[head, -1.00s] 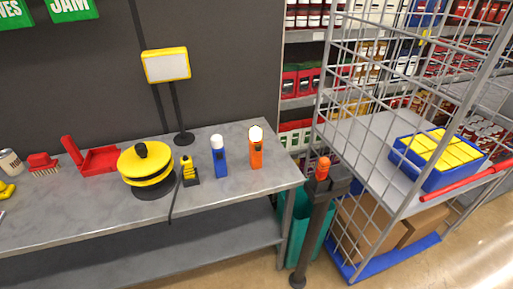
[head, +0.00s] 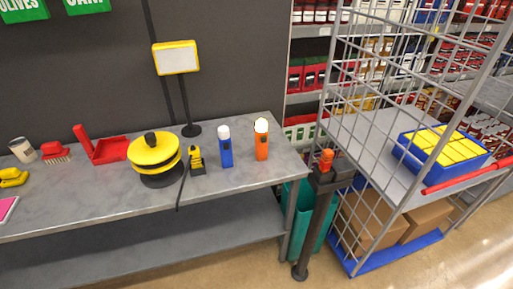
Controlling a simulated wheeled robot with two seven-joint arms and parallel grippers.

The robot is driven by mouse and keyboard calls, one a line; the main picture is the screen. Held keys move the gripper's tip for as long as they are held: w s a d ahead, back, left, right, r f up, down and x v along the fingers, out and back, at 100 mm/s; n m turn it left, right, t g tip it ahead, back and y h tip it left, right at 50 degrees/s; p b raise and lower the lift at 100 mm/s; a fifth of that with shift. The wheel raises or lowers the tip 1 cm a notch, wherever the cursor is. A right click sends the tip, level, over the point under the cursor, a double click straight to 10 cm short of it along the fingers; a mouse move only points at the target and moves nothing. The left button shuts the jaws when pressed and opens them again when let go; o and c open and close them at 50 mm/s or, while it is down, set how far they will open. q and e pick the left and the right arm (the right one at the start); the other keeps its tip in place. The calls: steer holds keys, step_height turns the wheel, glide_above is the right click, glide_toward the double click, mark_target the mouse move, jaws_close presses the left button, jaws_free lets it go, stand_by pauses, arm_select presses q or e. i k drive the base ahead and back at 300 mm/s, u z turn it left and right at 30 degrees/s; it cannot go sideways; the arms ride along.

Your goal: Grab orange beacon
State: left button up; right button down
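An orange beacon-like device (head: 262,142) with a round white top stands upright on the grey table (head: 120,206), near its right end. A blue device (head: 225,150) of similar shape, also with a white top, stands just to its left. A separate small orange piece (head: 326,160) sits on top of a dark post between the table and the wire cart. Neither of my grippers shows in the head view.
Left of the blue device are a small yellow-black tool (head: 196,160), a yellow-black round pump (head: 154,160) and a sign stand (head: 176,57). A wire cart (head: 385,215) carrying a blue-yellow crate (head: 420,165) stands right. The table front is mostly clear.

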mark_target(261, 150)
steer(key=z, duration=0.05)
steer(key=k, duration=1.2)
steer(key=z, duration=0.6)
steer(key=i, duration=0.5)
steer(key=z, duration=1.05)
steer(key=i, duration=1.45)
steer(key=u, duration=0.95)
steer(key=i, duration=0.6)
steer(key=u, duration=0.65)
